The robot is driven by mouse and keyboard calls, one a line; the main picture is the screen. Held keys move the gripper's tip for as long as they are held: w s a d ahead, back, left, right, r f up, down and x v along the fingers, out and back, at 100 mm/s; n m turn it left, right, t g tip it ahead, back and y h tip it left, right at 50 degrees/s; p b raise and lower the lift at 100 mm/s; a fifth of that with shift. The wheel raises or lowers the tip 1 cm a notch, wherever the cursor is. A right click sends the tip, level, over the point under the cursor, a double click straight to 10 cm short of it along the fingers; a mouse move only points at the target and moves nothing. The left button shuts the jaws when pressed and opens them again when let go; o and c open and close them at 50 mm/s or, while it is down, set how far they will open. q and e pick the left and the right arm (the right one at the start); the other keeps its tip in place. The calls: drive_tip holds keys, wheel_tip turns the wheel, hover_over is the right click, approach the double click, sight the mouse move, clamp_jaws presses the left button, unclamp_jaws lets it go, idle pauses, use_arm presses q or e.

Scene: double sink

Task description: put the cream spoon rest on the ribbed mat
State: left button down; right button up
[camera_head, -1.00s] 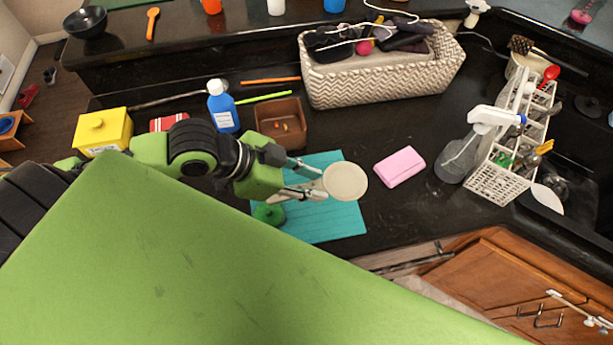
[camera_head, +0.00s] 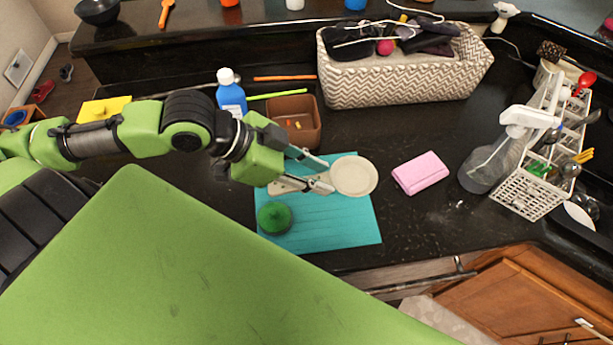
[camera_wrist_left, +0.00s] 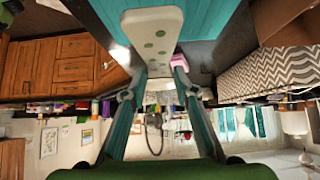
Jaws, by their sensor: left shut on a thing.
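The cream spoon rest (camera_head: 354,176) has a round bowl and a handle to the left. My left gripper (camera_head: 326,173) is shut on it. The ribbed mat (camera_head: 335,231) is teal and lies on the dark counter below. The bowl overlaps the mat's right edge in the head view; I cannot tell how high the spoon rest is above it. My right gripper is not in view.
A green round object (camera_head: 274,217) sits on the mat's left part. A pink sponge (camera_head: 420,173) lies to the right, near a spray bottle (camera_head: 488,163) and a white rack (camera_head: 530,196). A brown tray (camera_head: 297,119), a blue bottle (camera_head: 231,97) and a patterned basket (camera_head: 405,80) stand behind.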

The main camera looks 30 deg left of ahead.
use_arm(q)
drive_tip(key=w+a+f, duration=0.1)
drive_tip(key=f, duration=0.1)
drive_tip(key=w+a+f, duration=0.1)
drive_tip(key=w+a, duration=0.1)
drive_tip(key=w+a+f, duration=0.1)
drive_tip(key=w+f, duration=0.1)
drive_tip(key=shift+a+f, duration=0.25)
drive_tip(key=shift+f, duration=0.1)
drive_tip(key=shift+w+a+f, duration=0.15)
drive_tip(key=shift+a+f, duration=0.1)
drive_tip(key=shift+f, duration=0.25)
wheel_tip(320, 180, down, 3)
drive_tip(key=shift+w+p, duration=0.1)
drive_tip(key=shift+p, duration=0.65)
drive_tip(key=shift+a+f, duration=0.1)
drive_tip(key=shift+f, duration=0.1)
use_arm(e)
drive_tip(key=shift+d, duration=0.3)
use_arm(q)
drive_tip(key=c, duration=1.6)
unclamp_jaws()
drive_tip(key=shift+f, duration=0.1)
